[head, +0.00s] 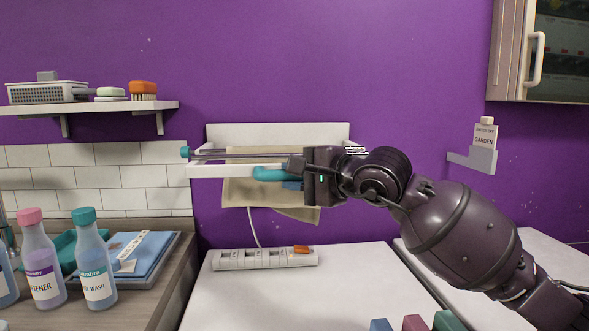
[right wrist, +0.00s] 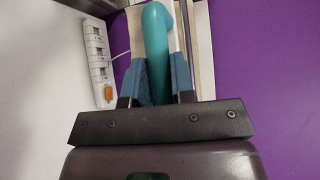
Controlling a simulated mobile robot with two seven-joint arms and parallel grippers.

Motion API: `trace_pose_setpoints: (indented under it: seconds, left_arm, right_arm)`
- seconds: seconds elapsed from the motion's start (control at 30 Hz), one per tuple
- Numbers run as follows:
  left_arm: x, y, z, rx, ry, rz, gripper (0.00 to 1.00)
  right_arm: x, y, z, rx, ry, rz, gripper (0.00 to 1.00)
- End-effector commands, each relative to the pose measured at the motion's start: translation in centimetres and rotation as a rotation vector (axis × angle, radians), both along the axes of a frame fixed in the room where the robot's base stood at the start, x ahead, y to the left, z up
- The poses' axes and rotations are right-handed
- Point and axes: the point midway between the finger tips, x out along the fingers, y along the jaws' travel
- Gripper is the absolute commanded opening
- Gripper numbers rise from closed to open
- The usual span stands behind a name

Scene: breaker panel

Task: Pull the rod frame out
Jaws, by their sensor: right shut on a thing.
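The rod frame (head: 207,171) is a white wall-mounted rack with thin rods, in front of a white back board (head: 275,132) on the purple wall. A beige cloth (head: 240,192) hangs from it. A teal handle (head: 268,174) sits at its front bar. My right gripper (head: 290,178) is at the handle, and its dark arm comes in from the right. In the right wrist view the two blue fingers are closed on either side of the teal handle (right wrist: 157,45). My left gripper is not in view.
A power strip (head: 265,259) lies on the white top (head: 330,285) below the rack. Bottles (head: 90,265) and a tray stand on the left counter. A shelf (head: 90,106) is at upper left, a small holder (head: 478,158) and a cabinet (head: 507,60) at right.

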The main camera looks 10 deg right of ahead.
Motion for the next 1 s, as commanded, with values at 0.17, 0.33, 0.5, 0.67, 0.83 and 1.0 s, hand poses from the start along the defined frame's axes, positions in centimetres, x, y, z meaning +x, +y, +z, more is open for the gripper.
trace_pose_setpoints:
  seconds: [0.17,0.33,0.5,0.67,0.83,1.0]
  left_arm:
    - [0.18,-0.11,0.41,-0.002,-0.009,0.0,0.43]
    - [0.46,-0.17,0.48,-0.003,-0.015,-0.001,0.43]
    - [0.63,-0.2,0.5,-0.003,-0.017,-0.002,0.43]
    - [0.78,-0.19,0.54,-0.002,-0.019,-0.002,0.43]
    - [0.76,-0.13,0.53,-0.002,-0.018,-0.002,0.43]
    - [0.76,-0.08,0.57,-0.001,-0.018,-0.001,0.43]
  right_arm:
    - [-0.47,0.08,0.09,0.001,-0.001,0.003,0.0]
    - [-0.53,0.12,-0.1,0.001,0.001,0.004,0.0]
    - [-0.56,0.17,-0.2,0.0,0.003,0.005,0.0]
    - [-0.54,0.16,-0.21,0.0,0.004,0.005,0.4]
    - [-0.47,0.08,-0.1,0.001,0.001,0.003,0.48]
    - [-0.49,-0.03,0.0,0.0,0.0,0.001,0.48]
